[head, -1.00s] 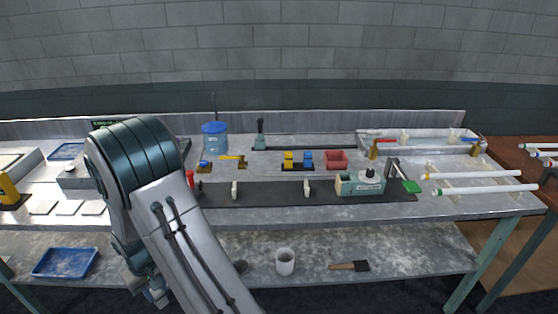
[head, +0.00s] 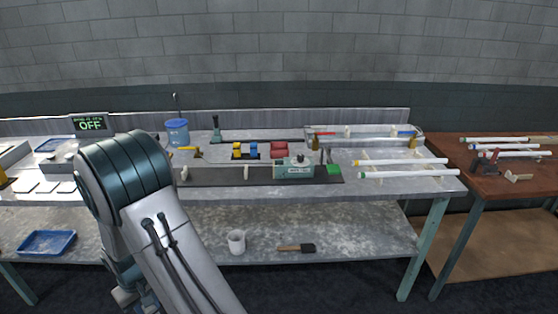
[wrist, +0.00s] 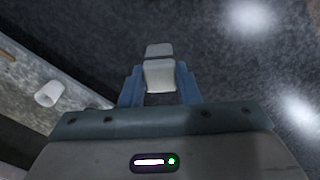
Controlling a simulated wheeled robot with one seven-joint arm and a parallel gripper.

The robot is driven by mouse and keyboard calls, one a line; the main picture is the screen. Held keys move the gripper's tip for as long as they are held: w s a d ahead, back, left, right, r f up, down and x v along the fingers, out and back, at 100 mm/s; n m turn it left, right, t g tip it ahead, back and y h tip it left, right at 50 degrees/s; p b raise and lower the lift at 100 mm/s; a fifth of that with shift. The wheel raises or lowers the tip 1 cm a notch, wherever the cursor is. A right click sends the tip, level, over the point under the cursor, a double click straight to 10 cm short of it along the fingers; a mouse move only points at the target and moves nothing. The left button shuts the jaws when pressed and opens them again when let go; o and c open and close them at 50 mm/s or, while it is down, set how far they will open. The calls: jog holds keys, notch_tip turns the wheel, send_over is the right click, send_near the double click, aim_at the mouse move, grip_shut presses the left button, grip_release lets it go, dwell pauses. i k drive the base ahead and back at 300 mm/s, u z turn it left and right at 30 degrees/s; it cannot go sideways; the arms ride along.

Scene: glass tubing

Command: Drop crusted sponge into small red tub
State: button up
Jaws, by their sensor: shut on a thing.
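The small red tub (head: 279,150) stands on the metal workbench, behind the green-and-white device and right of the yellow and blue blocks. My gripper (wrist: 160,78) is shut on a pale grey-white block (wrist: 160,74), seen between its blue fingers in the wrist view. The block looks like the sponge, but I cannot make out a crust on it. The gripper is over dark floor in the wrist view, away from the tub. In the head view my arm covers part of the bench's left side.
The workbench (head: 240,190) has a lower shelf with a white cup (head: 237,242), a brush (head: 297,248) and a blue tray (head: 47,242). Glass tubes (head: 405,168) lie at the bench's right. A brown table (head: 480,183) stands further right. Dark floor is open in front.

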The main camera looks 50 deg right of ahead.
aim_at(284, 155)
jog(key=k, duration=0.15)
jog(key=z, duration=1.45)
jog(key=i, duration=0.15)
jog(key=z, duration=0.1)
